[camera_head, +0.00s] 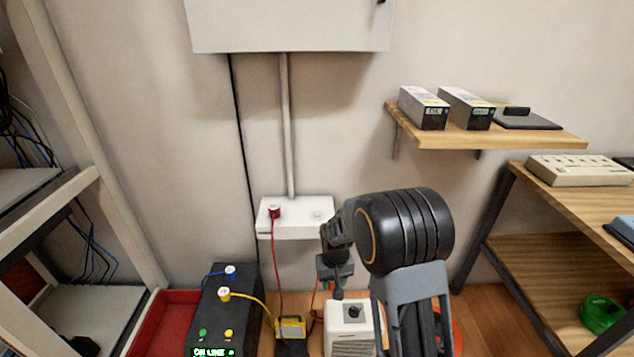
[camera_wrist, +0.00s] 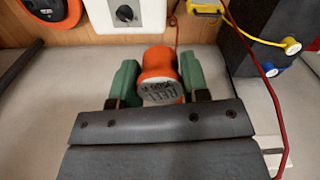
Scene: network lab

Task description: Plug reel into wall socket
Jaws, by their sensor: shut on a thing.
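My gripper (camera_head: 337,268) is below and slightly right of the white wall socket box (camera_head: 295,218). In the wrist view its two green fingers (camera_wrist: 153,86) are shut on an orange plug (camera_wrist: 158,65) with a pale face marked "REEL". The plug is hidden or too small to make out in the head view. The socket box has a red plug (camera_head: 274,211) in its left outlet; the round right outlet (camera_head: 317,215) shows empty. The orange cable reel (camera_head: 456,330) is mostly hidden behind my arm; its edge shows in the wrist view (camera_wrist: 72,14).
A black unit (camera_head: 215,308) marked "ON LINE" with blue and yellow plugs stands left of a yellow connector (camera_head: 290,328). A white box with a knob (camera_head: 350,318) stands near my arm. A wooden shelf (camera_head: 480,135) is at right. A red cord (camera_head: 273,255) hangs below the socket box.

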